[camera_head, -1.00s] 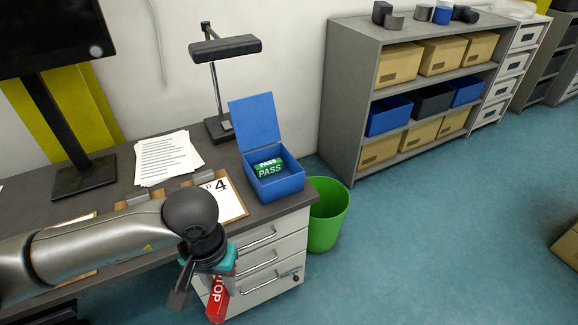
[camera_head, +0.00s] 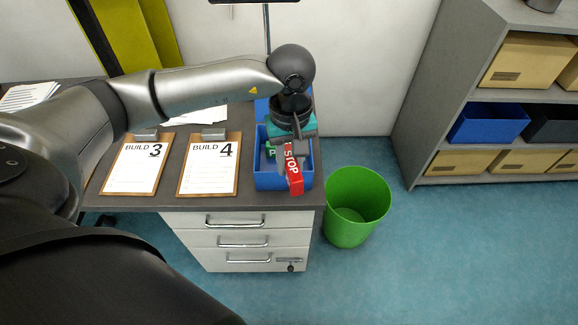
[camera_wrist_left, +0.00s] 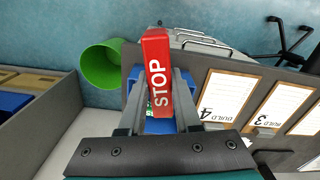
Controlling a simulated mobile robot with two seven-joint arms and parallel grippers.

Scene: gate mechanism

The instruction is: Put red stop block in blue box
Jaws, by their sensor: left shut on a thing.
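The red stop block (camera_head: 294,177) with white STOP lettering is held in my left gripper (camera_head: 290,155). The gripper is shut on it, and the block also shows between the fingers in the left wrist view (camera_wrist_left: 156,80). In the head view the block and gripper are over the blue box (camera_head: 264,178) on the desk's right end. The block covers part of the box's front right. A green PASS block (camera_head: 270,152) shows inside the box, mostly hidden by the gripper. In the wrist view the box (camera_wrist_left: 160,126) lies behind the block. My right gripper is not in view.
Clipboards marked BUILD 3 (camera_head: 138,166) and BUILD 4 (camera_head: 209,167) lie left of the box. A green bin (camera_head: 356,205) stands on the floor right of the desk. A grey shelf (camera_head: 440,110) with boxes stands at the right.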

